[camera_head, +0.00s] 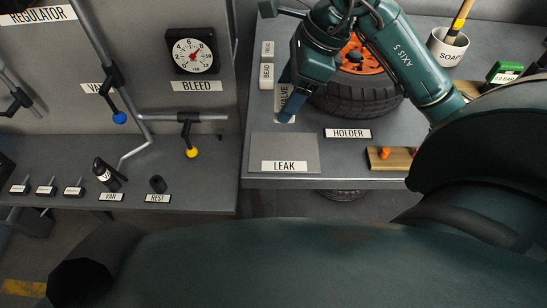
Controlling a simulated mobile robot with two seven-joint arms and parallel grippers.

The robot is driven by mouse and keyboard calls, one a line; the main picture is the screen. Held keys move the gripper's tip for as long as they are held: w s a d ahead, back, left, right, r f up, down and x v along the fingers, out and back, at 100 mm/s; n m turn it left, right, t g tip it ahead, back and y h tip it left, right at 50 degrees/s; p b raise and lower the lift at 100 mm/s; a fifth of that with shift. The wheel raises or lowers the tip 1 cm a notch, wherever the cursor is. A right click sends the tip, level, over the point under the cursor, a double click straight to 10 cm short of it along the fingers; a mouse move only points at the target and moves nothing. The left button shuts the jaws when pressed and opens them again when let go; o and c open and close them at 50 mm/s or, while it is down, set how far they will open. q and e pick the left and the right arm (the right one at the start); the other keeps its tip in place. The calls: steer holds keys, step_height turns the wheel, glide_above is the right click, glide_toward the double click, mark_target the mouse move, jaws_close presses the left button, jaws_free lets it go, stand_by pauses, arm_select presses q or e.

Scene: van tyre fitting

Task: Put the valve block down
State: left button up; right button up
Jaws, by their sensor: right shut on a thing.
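The valve block (290,103) is a white block with black lettering, partly covered by my gripper, in the head view at the left part of the right bench. My right gripper (286,112) reaches down from the upper right and is shut on the valve block. I cannot tell whether the block touches the bench top. The white bead block (266,76) and another white lettered block (268,49) stand in line just left of and behind it. My left gripper is not in view.
A tyre with an orange rim (360,98) lies right of my gripper. A grey pad labelled LEAK (262,146) lies in front. A HOLDER label (347,133), wooden rack (397,164), green box (503,73) and soap cup (438,52) are further right. A gauge panel (140,60) stands left.

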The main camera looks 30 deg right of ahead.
steer(key=shift+s, duration=0.25)
steer(key=shift+s+f, duration=0.1)
steer(key=shift+f, duration=0.2)
step_height(320, 180, down, 5)
steer(key=shift+f, duration=0.1)
step_height(320, 180, down, 4)
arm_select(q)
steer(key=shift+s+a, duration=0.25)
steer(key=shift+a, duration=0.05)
arm_select(e)
steer(key=shift+f, duration=0.1)
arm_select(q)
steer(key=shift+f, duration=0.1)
arm_select(e)
steer(key=shift+f, duration=0.1)
steer(key=shift+f+b, duration=0.2)
steer(key=shift+b, duration=0.15)
steer(key=o, duration=0.6)
steer(key=shift+r, duration=0.15)
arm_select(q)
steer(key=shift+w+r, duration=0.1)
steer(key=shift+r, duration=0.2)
arm_select(e)
steer(key=o, duration=0.4)
